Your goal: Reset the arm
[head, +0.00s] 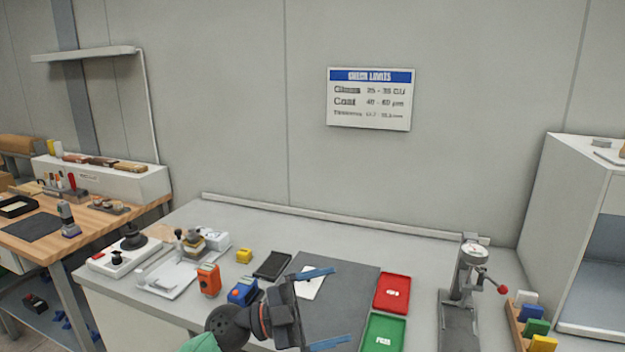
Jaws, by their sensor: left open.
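My left gripper (322,308) is in the lower middle of the head view, above the grey workbench (185,225). Its two blue fingers are spread wide apart, with nothing seen between them. Behind the fingers is a dark grey mat (355,290) with a white sheet (309,285) on it, partly hidden by the gripper. The wrist and forearm of my left arm come in from the bottom edge. My right gripper is not in view.
A blue device (243,291) and an orange device (208,280) stand left of the gripper. A red tray (392,293) and a green tray (383,333) lie right of the mat. A gauge stand (462,290) stands farther right. The bench's back strip is clear.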

